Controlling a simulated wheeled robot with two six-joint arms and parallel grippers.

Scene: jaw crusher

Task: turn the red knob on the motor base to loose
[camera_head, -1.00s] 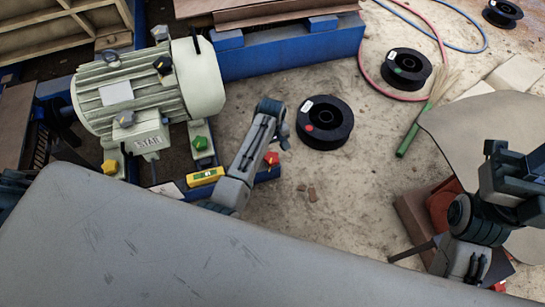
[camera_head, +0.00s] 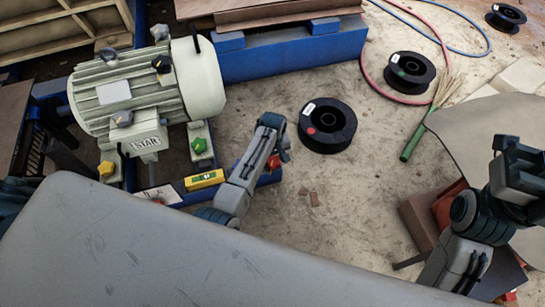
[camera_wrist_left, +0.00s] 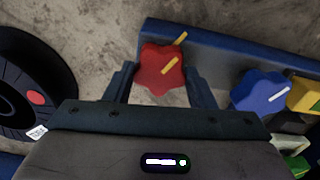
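The red knob (camera_wrist_left: 158,72) with a yellow pointer stripe lies between the two fingers of my left gripper (camera_wrist_left: 162,88) in the left wrist view. The stripe slants toward the upper right, with another yellow mark just beyond the knob. The fingers stand apart on either side; I cannot tell whether they touch it. In the head view my left gripper (camera_head: 281,148) is over the red knob (camera_head: 273,161), which is partly hidden by my arm. The knob is at the right end of the blue motor base (camera_head: 268,178). My right arm shows at the right, but its gripper does not.
A blue knob (camera_wrist_left: 260,91) with a pale stripe sits beside the red one. The motor (camera_head: 145,95), a green knob (camera_head: 198,145), a yellow knob (camera_head: 106,169) and a yellow level (camera_head: 204,180) are to the left. A black spool (camera_head: 327,125) lies close to the right.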

